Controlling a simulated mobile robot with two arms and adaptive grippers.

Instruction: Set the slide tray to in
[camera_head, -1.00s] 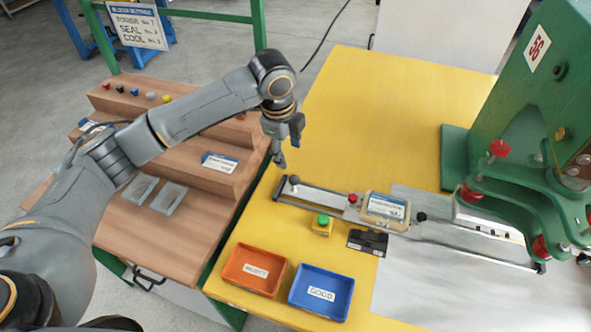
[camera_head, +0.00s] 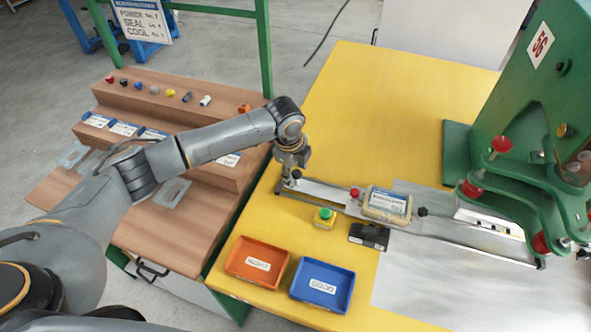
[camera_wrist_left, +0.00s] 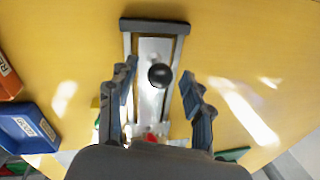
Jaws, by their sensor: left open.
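The slide tray is a long metal slide (camera_head: 325,190) on the yellow table, running from a dark end bar at the left toward the green press at the right. A clear-lidded box with a label (camera_head: 387,204) sits on it short of the press. A black ball knob (camera_wrist_left: 160,75) stands on the slide near its end bar (camera_wrist_left: 155,25). My left gripper (camera_head: 291,180) is above the knob end of the slide. In the left wrist view its open fingers (camera_wrist_left: 165,100) are on either side of the slide, with the knob between and slightly beyond them. My right gripper is out of view.
The green press (camera_head: 520,150) stands at the right. A green button box (camera_head: 325,218), a black device (camera_head: 369,236), an orange tray (camera_head: 237,265) and a blue tray (camera_head: 344,302) lie in front of the slide. The yellow table behind it is clear.

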